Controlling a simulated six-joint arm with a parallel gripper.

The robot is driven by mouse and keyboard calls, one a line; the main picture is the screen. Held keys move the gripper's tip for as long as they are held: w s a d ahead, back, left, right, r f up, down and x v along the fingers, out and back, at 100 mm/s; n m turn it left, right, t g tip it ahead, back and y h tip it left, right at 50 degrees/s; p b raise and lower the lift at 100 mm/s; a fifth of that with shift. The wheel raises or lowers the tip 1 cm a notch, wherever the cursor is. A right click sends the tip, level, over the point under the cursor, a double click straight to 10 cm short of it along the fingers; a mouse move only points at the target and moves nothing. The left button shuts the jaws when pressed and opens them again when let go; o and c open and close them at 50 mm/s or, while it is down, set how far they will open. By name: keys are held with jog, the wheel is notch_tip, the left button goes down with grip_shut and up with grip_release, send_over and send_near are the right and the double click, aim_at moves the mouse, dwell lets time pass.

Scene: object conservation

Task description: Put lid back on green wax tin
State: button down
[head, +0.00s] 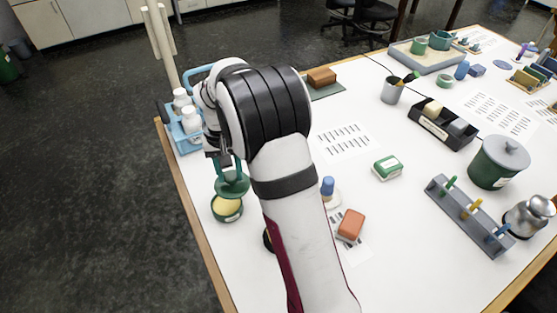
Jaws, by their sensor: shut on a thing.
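The green wax tin (227,213) stands open near the table's left edge, its pale yellow wax showing. My gripper (228,166) is shut on the green lid (233,186) and holds it just above and behind the tin in the head view. The lid overlaps the tin's far rim in the picture. I cannot tell whether the two touch. My wrist and arm partly hide the fingers.
A blue carrier with white bottles (190,122) stands close behind the gripper. A blue-capped item (328,187), an orange-brown block (351,225) and a green-and-white box (387,167) lie right of my arm. A dark object is partly hidden behind the arm.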

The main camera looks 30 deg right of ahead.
aim_at(222, 187)
jog(key=a, duration=0.2)
jog(key=shift+w+a+f+n, duration=0.1)
jog(key=shift+a+f+n, duration=0.05)
jog(key=shift+a+n, duration=0.2)
jog(key=shift+f, duration=2.6)
jog(key=shift+f, duration=0.2)
grip_release()
jog(key=shift+r, duration=3.05)
grip_shut()
